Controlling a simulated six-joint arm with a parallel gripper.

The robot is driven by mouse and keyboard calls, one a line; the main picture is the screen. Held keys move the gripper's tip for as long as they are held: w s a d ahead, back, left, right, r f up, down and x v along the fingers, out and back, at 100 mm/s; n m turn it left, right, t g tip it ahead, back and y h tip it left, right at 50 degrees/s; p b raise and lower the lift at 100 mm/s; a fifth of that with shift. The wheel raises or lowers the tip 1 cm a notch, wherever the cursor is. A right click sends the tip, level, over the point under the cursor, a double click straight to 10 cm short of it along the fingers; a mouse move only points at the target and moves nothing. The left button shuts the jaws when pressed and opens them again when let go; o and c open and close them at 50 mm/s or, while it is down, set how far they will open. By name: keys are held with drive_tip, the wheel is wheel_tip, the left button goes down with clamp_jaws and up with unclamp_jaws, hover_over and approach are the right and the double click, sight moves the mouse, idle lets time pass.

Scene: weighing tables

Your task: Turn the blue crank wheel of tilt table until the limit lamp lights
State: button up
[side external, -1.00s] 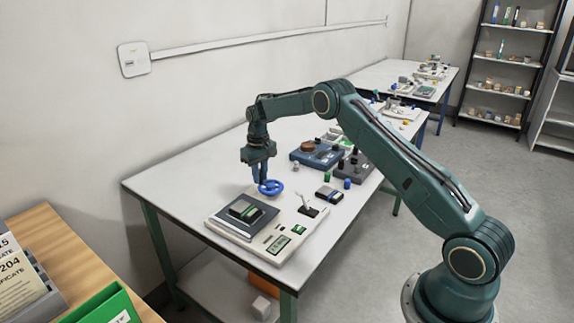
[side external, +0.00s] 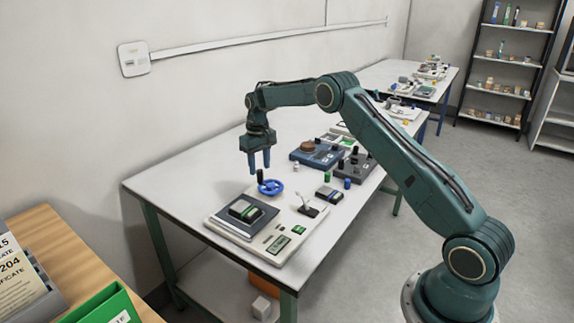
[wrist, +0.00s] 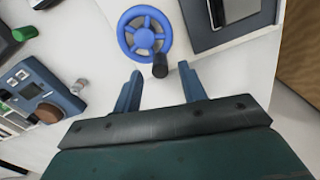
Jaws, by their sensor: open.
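The blue crank wheel (side external: 270,187) lies flat at the back of the white tilt table base (side external: 252,250), and also shows in the wrist view (wrist: 144,34). A dark handle knob (side external: 260,176) stands up from its rim; it shows in the wrist view (wrist: 160,66). My gripper (side external: 260,168) is above the wheel, open and empty. In the wrist view its blue fingertips (wrist: 160,70) are apart, one to each side of the knob and short of it. A small green display (side external: 278,243) sits on the base's front. I cannot tell which part is the limit lamp.
A dark plate with a black and green block (side external: 247,211) is on the base. A small lever (side external: 308,207), a dark box (side external: 329,194) and green and blue cylinders stand to the right. A blue device (side external: 317,154) is farther back. The table's left back is clear.

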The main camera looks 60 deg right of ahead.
wheel_tip(320, 180, up, 10)
idle(0.5)
drive_tip(key=shift+r, duration=0.1)
drive_tip(key=s+a+r+n+t, duration=0.1)
drive_tip(key=s+a+r+t, duration=0.1)
drive_tip(key=s+a+r, duration=0.55)
drive_tip(key=s+a+r+t, duration=0.1)
drive_tip(key=s+a+r, duration=0.4)
drive_tip(key=s+r, duration=0.55)
drive_tip(key=s+a+f+t, duration=0.1)
drive_tip(key=s+a+f, duration=0.2)
drive_tip(key=s, duration=0.9)
drive_tip(key=s+a+f+n+t, duration=0.1)
drive_tip(key=s+a+f, duration=0.2)
drive_tip(key=s, duration=0.9)
drive_tip(key=shift+f+t, duration=0.3)
drive_tip(key=shift+f, duration=0.4)
